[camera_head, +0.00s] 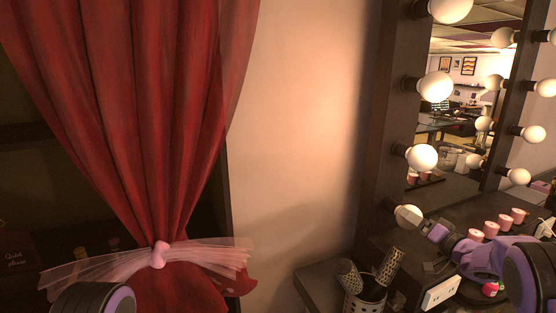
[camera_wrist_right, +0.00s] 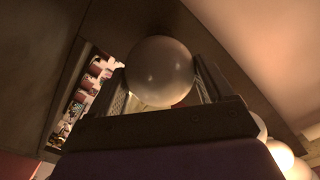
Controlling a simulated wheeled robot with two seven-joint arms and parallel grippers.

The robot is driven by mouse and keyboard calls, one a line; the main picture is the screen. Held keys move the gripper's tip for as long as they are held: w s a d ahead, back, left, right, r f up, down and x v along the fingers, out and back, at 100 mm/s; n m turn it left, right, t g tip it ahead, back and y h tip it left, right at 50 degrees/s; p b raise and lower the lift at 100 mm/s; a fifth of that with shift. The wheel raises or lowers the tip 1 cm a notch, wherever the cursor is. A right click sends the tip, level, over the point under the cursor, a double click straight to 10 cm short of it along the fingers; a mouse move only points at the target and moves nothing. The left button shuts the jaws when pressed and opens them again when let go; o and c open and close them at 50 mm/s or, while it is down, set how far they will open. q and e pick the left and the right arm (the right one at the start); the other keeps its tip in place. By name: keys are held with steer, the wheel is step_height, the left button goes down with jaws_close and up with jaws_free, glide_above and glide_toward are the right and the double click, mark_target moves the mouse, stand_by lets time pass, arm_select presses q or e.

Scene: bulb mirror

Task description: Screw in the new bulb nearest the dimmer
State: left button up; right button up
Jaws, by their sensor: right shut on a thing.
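My right gripper (camera_head: 418,222) is shut on a round bulb (camera_head: 408,215) at the lower end of the mirror's left frame post. The right wrist view shows the bulb (camera_wrist_right: 160,70) between my two fingers (camera_wrist_right: 163,95); it looks grey and unlit. It lines up with the column of bulbs above, but how deep it sits in a socket is hidden. The lit bulbs above it include one nearest (camera_head: 422,157) and one higher (camera_head: 436,86).
The mirror (camera_head: 470,130) reflects the room and more bulbs. Pink jars (camera_head: 491,229) stand on the dark counter right of my gripper. A red curtain (camera_head: 140,110) with a pink bow (camera_head: 160,254) hangs at left.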

steer(key=shift+f+m, duration=0.1)
steer(key=shift+m, duration=0.2)
steer(key=m, duration=0.4)
steer(key=shift+m, duration=0.3)
steer(key=o, duration=1)
steer(key=shift+v, duration=3.05)
steer(key=shift+o, duration=0.5)
